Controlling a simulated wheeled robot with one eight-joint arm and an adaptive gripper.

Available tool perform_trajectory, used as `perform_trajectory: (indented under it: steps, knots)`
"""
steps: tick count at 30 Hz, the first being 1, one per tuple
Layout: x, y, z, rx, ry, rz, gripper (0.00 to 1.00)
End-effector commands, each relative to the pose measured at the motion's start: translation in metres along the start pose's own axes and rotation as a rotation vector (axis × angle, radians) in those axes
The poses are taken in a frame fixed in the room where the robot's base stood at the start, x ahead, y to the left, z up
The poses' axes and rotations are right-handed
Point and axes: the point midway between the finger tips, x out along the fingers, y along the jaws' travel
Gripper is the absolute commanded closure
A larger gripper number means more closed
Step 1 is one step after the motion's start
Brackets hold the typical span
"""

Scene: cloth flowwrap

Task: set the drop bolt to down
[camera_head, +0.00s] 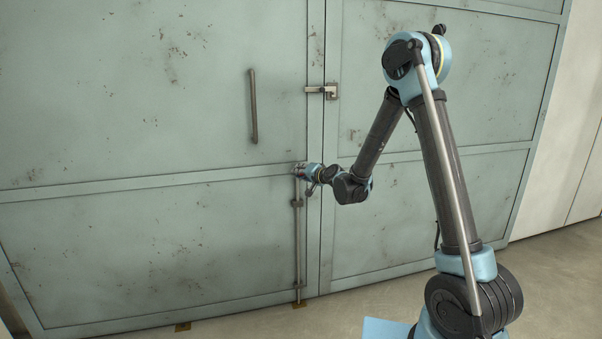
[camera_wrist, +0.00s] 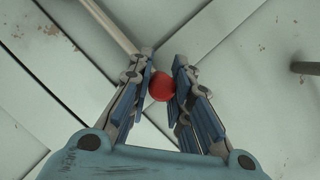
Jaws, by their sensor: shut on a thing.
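The drop bolt (camera_head: 298,240) is a thin upright rod on the left door leaf, close to the seam between the leaves. It runs through brackets down to a brass-coloured floor plate (camera_head: 299,304), and its lower end appears to meet that plate. In the wrist view its rod (camera_wrist: 108,25) leads to a red knob (camera_wrist: 162,86). My gripper (camera_wrist: 161,84) is shut on the red knob, with a finger on each side. In the head view my gripper (camera_head: 302,170) is at the top of the rod and hides most of the knob.
A latch (camera_head: 322,90) joins the two door leaves above my gripper. A vertical handle (camera_head: 253,106) is on the left leaf. A second floor plate (camera_head: 182,326) lies further left. The floor in front of the doors looks clear.

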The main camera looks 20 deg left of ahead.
Motion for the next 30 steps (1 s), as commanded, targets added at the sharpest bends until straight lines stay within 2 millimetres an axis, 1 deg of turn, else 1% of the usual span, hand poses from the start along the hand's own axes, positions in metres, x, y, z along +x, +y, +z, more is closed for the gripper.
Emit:
perform_trajectory:
  steps: [1,4,5,6,7,16,20,23,30]
  knots:
    - [-0.002,0.004,0.003,-0.003,-0.009,0.005,1.0]
    - [-0.002,0.005,0.002,-0.003,-0.01,0.006,1.0]
    - [-0.002,0.005,0.002,-0.003,-0.01,0.006,0.77]
    - [-0.002,0.005,0.002,-0.003,-0.009,0.006,0.68]
    - [-0.002,0.005,0.002,-0.003,-0.009,0.006,0.61]
    - [-0.002,0.002,0.002,-0.002,-0.007,0.003,0.61]
    - [-0.01,0.002,0.002,-0.002,-0.007,0.003,0.61]
    - [-0.024,0.002,0.002,-0.001,-0.007,0.004,0.61]
    - [-0.069,0.004,0.001,-0.002,-0.007,0.005,0.61]
